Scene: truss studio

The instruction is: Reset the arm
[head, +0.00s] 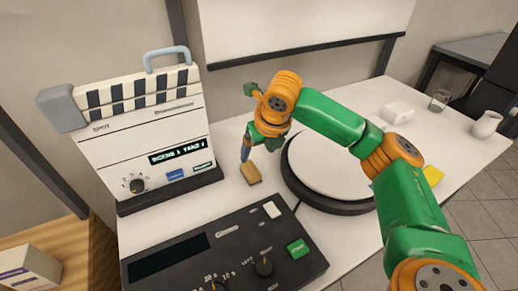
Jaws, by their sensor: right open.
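My right arm, green and orange, comes in from the lower right and bends over the white table (222,137). My right gripper (250,143) is at its end, pointing down, left of the round turntable. It is open, though its fingers are small and partly hidden by the wrist. A small tan block (251,174) lies on the table just below it, apart from the fingers as far as I can tell. My left gripper is not in view.
A clapperboard-style machine (150,130) stands at the left. A black control panel (180,258) lies in front. The round white turntable (318,172) sits behind my forearm. A white block (397,112), a glass (439,100), a white jug (486,124) and a yellow item (433,176) are at right.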

